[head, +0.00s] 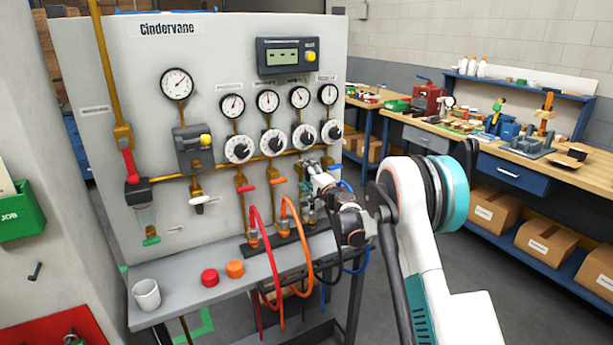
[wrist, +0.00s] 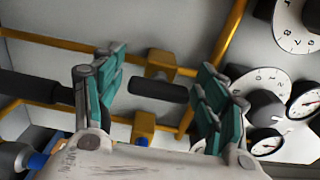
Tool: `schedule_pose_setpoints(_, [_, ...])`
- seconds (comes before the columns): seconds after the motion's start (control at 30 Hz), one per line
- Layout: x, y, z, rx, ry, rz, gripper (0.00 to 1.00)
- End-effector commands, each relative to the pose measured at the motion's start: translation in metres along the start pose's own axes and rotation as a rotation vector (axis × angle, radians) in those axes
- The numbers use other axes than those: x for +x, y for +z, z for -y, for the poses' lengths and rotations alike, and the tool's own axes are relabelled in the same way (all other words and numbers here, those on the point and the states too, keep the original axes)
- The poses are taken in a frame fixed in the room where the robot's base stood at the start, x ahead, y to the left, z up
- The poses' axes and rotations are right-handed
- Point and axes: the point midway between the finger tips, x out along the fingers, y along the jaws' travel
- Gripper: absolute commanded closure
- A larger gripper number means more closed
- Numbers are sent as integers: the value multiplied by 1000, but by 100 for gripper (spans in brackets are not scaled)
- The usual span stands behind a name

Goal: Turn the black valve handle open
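The black valve handle (wrist: 158,90) shows in the wrist view as a short, dark, rounded bar in front of a brass fitting (wrist: 161,64). My gripper (wrist: 163,72) is open, with one teal-padded finger on each side of the handle. A gap shows between the handle and each finger, and I see no contact. How far the handle reaches in depth between the pads is hard to tell. In the head view my gripper (head: 308,168) is at the panel below the right-hand dials, and it hides the black handle there.
The panel (head: 100,60) carries gauges, white dials (head: 273,142) and brass pipes. Red (head: 248,188) and orange (head: 278,180) handles sit left of my gripper, above red and orange hoses (head: 303,230). A shelf below holds a white cup (head: 146,294) and two caps.

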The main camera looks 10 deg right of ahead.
Motion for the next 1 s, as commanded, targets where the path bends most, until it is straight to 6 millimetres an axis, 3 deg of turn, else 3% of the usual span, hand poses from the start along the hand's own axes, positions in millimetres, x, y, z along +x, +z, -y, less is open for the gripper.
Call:
schedule_pose_setpoints(0.43, [-8,-1,0,1,0,-2,28])
schedule_pose_setpoints(1.0, [-108,-1,0,1,0,-2,28])
